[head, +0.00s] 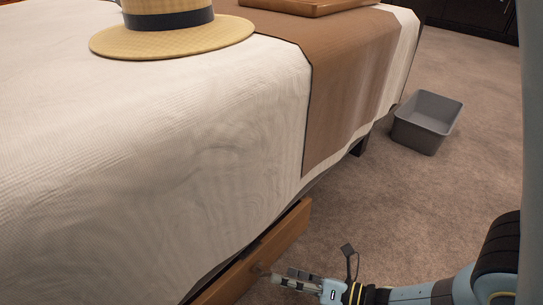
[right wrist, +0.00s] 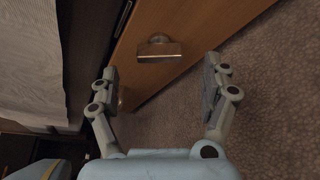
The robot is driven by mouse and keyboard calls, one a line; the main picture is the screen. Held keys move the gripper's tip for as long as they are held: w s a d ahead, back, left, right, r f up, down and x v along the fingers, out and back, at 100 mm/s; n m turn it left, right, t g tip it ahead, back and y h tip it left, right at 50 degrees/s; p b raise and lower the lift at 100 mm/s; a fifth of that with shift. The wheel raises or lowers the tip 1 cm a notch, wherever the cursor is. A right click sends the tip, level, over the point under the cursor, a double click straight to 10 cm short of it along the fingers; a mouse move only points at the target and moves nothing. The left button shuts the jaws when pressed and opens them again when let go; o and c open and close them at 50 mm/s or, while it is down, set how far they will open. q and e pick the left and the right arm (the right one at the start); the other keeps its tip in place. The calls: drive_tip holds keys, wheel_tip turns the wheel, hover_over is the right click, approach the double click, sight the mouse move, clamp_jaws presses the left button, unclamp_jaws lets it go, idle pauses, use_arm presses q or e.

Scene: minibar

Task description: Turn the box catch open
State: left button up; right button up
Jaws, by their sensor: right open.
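A wooden box front (head: 258,258) shows low under the bed's edge in the head view. In the right wrist view the wooden panel (right wrist: 205,25) runs diagonally across the top. My right gripper (head: 284,277) is beside the box front. In the right wrist view its two fingers (right wrist: 160,72) are spread apart, with the catch ahead between them and nothing held. A second small rounded knob (right wrist: 122,98) shows near the left finger, partly hidden. My left gripper is not in view.
The bed with white cover (head: 190,130) and brown runner (head: 345,75) fills the left. A straw hat (head: 170,35) and wooden tray (head: 310,6) lie on it. A grey bin (head: 428,120) stands on the carpet, which is otherwise open at right.

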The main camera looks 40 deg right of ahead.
drive_tip(key=v, duration=0.7)
